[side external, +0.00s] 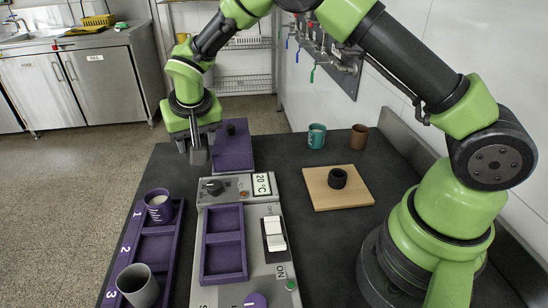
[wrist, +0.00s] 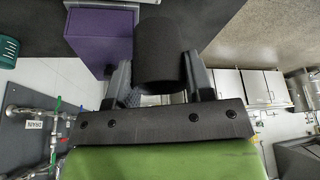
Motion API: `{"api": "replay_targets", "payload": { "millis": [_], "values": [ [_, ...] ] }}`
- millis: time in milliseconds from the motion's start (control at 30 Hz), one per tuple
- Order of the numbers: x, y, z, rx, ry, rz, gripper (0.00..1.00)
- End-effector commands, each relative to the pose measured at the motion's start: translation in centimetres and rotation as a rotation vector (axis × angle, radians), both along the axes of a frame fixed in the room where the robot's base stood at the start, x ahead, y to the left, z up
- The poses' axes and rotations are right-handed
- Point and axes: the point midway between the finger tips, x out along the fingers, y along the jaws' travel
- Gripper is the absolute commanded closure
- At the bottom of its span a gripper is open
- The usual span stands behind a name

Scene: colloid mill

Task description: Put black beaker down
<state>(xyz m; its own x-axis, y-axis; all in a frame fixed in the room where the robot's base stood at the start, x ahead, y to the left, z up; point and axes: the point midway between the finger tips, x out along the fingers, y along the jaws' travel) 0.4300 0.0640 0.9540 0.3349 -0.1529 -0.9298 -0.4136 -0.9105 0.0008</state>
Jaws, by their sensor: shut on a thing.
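In the wrist view the black beaker (wrist: 160,55) sits between the two fingers of my gripper (wrist: 160,80), which is shut on it. A purple box is beside the beaker in that view. In the side view my gripper (side external: 197,155) is at the far left end of the dark table, just left of the purple box (side external: 233,153). The held beaker is not clearly visible there, mostly hidden by the gripper.
A purple numbered rack (side external: 158,247) holds a purple cup (side external: 159,205) and a grey beaker (side external: 138,285). The control panel (side external: 262,272) is beside it. A wooden board (side external: 318,196) carries a black ring-like piece (side external: 337,178). Teal (side external: 316,136) and brown (side external: 359,137) cups stand behind.

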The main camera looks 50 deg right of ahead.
Motion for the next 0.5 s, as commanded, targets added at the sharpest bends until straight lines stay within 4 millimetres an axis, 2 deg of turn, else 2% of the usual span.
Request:
{"api": "replay_targets", "payload": {
  "millis": [33, 200, 333, 400, 500],
  "values": [
    [0.1, -3.2, 0.0, -0.001, 0.002, -0.101, 0.74],
    [-0.9, -12.0, 0.0, -0.004, -0.001, -0.406, 0.74],
    [-2.3, -16.9, 0.0, -0.007, -0.005, -0.583, 0.74],
    [-3.0, -18.8, 0.0, -0.008, -0.007, -0.654, 0.74],
    [-3.8, -20.5, 0.0, -0.012, -0.008, -0.718, 0.74]
  ]
}}
